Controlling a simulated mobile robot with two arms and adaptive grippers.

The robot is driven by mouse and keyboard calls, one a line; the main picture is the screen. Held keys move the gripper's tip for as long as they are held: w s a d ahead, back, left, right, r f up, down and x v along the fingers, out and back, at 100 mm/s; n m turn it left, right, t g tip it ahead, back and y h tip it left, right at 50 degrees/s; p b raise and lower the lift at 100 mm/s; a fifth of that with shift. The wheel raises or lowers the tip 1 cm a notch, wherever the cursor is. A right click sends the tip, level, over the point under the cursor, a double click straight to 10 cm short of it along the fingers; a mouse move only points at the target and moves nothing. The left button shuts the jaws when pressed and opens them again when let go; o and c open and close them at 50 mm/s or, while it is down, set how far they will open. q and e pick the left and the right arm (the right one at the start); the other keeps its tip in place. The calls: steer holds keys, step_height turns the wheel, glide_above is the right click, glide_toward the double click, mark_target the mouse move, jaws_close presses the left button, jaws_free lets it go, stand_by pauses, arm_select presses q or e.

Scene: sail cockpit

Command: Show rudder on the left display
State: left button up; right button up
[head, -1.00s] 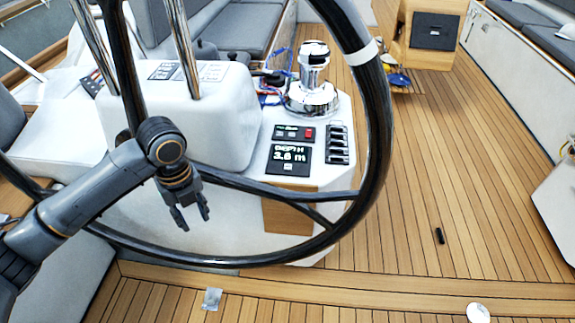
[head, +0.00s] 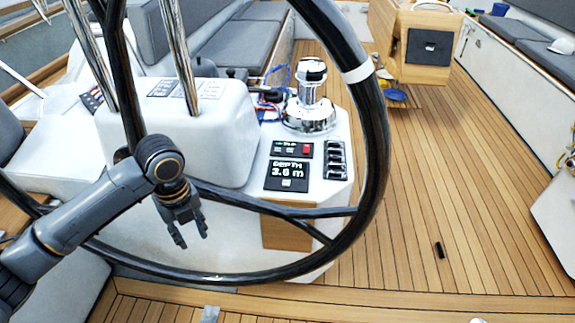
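The display (head: 287,177) is a small black square screen on the white console's sloped face. It reads DEPTH 3.6 m, with a small light button below the figures. My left gripper (head: 191,242) hangs below and left of the display, near the wheel rim, pointing down. Its two fingers are apart with nothing between them. It is not touching the display. No second display can be made out.
The large black steering wheel (head: 376,150) crosses in front of the console. A small panel with a red switch (head: 307,148) sits above the display, and a column of black switches (head: 336,160) is right of it. A chrome winch (head: 310,100) stands behind. Open teak deck (head: 450,180) lies right.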

arm_select(q)
steer(key=shift+c, duration=0.2)
jaws_close()
stand_by(1.1)
